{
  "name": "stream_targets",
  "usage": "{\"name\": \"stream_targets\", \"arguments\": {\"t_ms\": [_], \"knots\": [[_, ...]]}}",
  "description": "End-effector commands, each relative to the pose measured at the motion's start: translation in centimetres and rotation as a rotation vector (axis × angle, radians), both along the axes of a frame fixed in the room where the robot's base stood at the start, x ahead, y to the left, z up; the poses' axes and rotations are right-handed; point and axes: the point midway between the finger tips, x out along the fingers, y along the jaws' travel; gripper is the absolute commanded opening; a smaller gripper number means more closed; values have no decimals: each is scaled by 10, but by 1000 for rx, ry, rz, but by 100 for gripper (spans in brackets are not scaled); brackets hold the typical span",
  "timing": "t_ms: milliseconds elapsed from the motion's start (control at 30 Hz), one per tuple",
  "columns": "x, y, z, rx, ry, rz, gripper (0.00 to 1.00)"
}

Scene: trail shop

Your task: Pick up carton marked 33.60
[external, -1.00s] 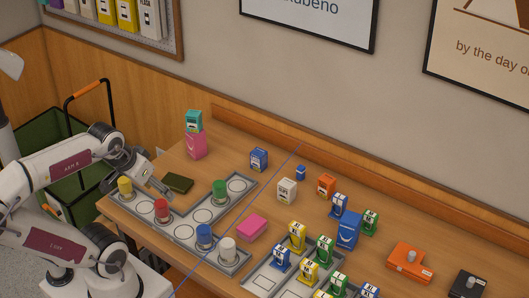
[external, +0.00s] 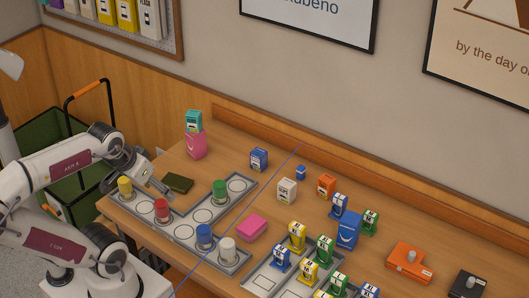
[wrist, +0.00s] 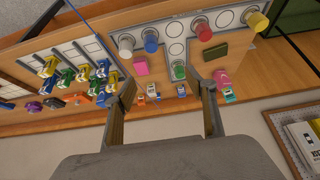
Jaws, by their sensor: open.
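Several small cartons with printed labels stand on the wooden table, but I cannot read 33.60 on any of them. In the external view there are a blue carton (external: 259,159), a white carton (external: 287,190), an orange carton (external: 326,186) and a teal carton (external: 194,121) on top of a pink block. Yellow (external: 297,236), green (external: 325,249) and blue (external: 281,256) cartons stand in a grey tray at the front right. My gripper (external: 158,188) is at the left, above the table. In the wrist view my gripper (wrist: 160,84) is open and empty, its fingers wide apart.
A grey tray with round slots (external: 186,233) holds yellow, red, green, blue and white cylinders. A pink block (external: 252,228) and a dark green flat block (external: 179,183) lie beside it. Orange (external: 410,263) and black (external: 468,284) boxes are at the right. A wall ledge runs behind.

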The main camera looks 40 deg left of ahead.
Motion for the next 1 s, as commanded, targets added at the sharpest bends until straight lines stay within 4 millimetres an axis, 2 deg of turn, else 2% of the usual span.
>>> {"name": "stream_targets", "arguments": {"t_ms": [267, 467, 667, 1000], "knots": [[3, 0, 1, 0, -3, 1, 56], [23, 3, 5, 5, -22, 7, 56], [64, 7, 12, 13, -63, 17, 56], [145, 16, 19, 26, -148, 30, 56]]}}
